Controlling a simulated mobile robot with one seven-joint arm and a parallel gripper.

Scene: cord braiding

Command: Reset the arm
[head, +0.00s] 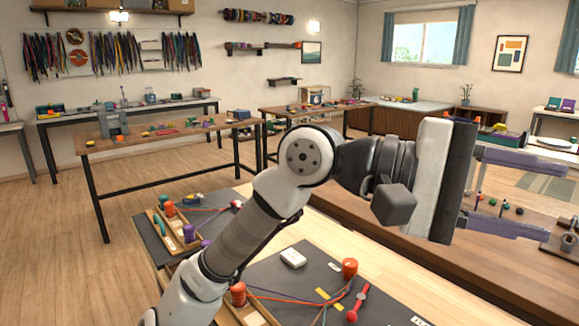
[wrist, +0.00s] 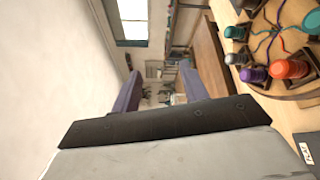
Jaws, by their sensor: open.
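My arm rises from the bottom of the head view and bends to the right. My gripper (head: 543,194) points right, held up above the workbench. Its two purple-grey fingers are spread apart with nothing between them. In the wrist view the fingers of my gripper (wrist: 160,92) also stand apart, with only the far room between them. The wrist view looks sideways across the room. The arm hides part of the workbench (head: 405,300) in the head view.
A dark mat (head: 290,280) on the bench holds a red spool (head: 349,268), a white block (head: 293,257), a red strap-like item (head: 358,303) and coloured cords. In the wrist view a round braiding board (wrist: 262,82) with several spools is at right. Air around my gripper looks clear.

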